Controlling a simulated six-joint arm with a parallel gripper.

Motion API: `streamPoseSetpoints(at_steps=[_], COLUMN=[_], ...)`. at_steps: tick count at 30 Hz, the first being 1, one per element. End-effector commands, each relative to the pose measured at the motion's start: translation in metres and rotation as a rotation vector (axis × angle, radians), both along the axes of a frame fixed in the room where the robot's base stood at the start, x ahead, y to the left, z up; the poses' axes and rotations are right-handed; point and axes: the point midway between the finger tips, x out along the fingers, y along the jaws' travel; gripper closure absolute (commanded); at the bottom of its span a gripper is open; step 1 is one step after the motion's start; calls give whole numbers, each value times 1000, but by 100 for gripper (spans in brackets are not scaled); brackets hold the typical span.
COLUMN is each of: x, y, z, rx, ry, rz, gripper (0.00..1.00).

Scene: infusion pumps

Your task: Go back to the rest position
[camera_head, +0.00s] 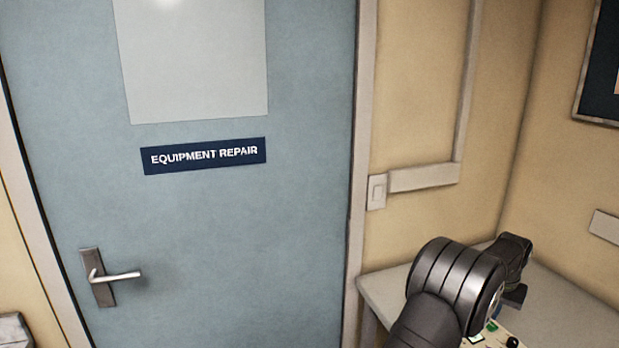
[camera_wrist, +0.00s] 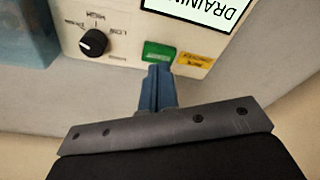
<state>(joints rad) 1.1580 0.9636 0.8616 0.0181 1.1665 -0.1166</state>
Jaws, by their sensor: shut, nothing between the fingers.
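My gripper (camera_wrist: 158,80) shows in the wrist view with its blue fingers together and nothing between them. It points at the lower front of a cream infusion pump (camera_wrist: 122,52), close to a green button (camera_wrist: 158,52); I cannot tell whether the fingertips touch the pump.
A pale table (camera_head: 560,308) stands in the right corner against beige walls. A blue-grey door (camera_head: 230,230) marked "EQUIPMENT REPAIR" is at the left, with a lever handle (camera_head: 115,275). A translucent blue object (camera_wrist: 25,35) stands left of the pump in the wrist view.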

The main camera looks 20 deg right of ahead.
Motion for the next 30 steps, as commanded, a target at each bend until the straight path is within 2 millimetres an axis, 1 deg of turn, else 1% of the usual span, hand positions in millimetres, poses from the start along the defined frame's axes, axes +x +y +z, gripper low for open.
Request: streamPoseSetpoints(at_steps=[1,9,20,30], x=[0,0,-21,-41], y=[-1,-1,25,53], z=[13,66,89,106], rx=[-4,-3,-63,-120], ry=[-1,-2,-13,-32], rz=[0,0,-95,-179], gripper=[100,100,100,100])
